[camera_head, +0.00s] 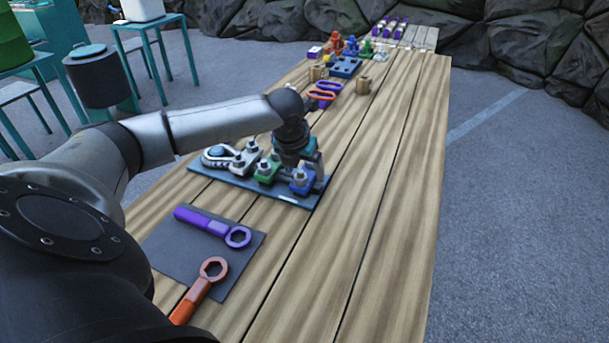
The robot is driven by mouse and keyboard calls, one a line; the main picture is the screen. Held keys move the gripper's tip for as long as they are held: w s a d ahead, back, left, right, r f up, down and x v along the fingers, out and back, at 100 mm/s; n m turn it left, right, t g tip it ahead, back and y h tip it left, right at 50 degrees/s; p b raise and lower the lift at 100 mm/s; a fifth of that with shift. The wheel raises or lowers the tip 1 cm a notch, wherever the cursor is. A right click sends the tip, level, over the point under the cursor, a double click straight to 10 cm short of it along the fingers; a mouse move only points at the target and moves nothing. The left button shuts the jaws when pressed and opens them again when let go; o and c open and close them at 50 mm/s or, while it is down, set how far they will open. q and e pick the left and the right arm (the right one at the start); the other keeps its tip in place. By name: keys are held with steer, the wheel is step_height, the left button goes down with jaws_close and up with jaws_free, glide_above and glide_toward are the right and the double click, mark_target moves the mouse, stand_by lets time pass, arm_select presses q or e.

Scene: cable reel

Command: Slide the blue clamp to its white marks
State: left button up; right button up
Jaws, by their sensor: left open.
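The blue clamp (302,183) sits at the right end of a dark blue-grey board (238,181) on the wooden table. It has a metal bolt and nut on top. A small white mark (287,198) shows on the board's front edge, just left of the blue clamp. A green clamp (266,172) and a grey metal clamp (246,158) stand to its left. My left gripper (306,158) points down just behind the blue clamp and is open. Its fingertips are partly hidden, and I cannot tell whether they touch the clamp. My right gripper is out of view.
A dark mat (180,252) in front holds a purple wrench (212,224) and an orange wrench (200,290). Behind the board lie red-and-purple handled tools (323,93), a blue block (345,66) and several small coloured parts. The table's right side is clear.

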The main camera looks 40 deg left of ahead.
arm_select(q)
steer(key=shift+w+f, duration=0.25)
steer(key=shift+f, duration=0.3)
jaws_close()
stand_by(0.4)
stand_by(0.3)
